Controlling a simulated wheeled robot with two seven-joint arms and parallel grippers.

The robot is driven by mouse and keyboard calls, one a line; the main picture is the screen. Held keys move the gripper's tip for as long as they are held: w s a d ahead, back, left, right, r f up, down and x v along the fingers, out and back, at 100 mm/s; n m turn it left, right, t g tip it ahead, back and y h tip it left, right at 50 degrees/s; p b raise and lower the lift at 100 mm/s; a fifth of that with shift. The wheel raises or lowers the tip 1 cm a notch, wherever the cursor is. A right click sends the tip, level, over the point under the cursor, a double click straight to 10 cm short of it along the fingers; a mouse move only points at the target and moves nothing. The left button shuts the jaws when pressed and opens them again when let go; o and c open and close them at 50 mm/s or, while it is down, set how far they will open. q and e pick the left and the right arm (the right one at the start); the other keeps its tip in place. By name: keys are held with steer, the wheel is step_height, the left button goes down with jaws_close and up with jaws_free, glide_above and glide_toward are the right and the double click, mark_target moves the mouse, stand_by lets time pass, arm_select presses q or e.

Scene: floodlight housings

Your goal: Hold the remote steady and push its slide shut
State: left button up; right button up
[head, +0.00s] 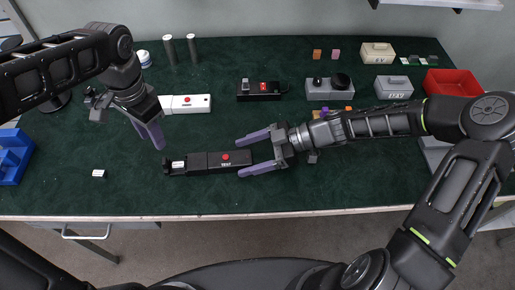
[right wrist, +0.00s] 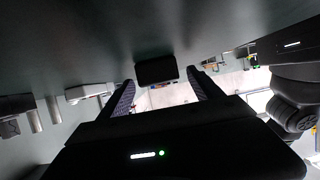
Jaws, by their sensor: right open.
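A black remote (head: 222,161) with a red button lies on the green table top near the front edge. Its narrower left end, with a small white patch, sticks out from the wider body. My right gripper (head: 243,156) is open. Its purple fingers lie on either side of the remote's right end, apart from it. In the right wrist view a dark block (right wrist: 157,70), which looks like the remote's end, shows between the fingertips. My left gripper (head: 158,142) hangs above and left of the remote's left end, its purple fingers close together, with nothing seen in them.
A white device (head: 190,104) with a red button lies behind the remote, partly behind my left gripper. A small white block (head: 99,174) is at the left. A black switch box (head: 259,90), a grey box (head: 329,89) and a red tray (head: 453,84) stand further back. The front strip is clear.

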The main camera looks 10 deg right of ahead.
steer(key=shift+a+f, duration=0.25)
steer(key=shift+a, duration=0.3)
steer(key=shift+c, duration=1.4)
steer(key=shift+c, duration=0.5)
steer(key=c, duration=1.2)
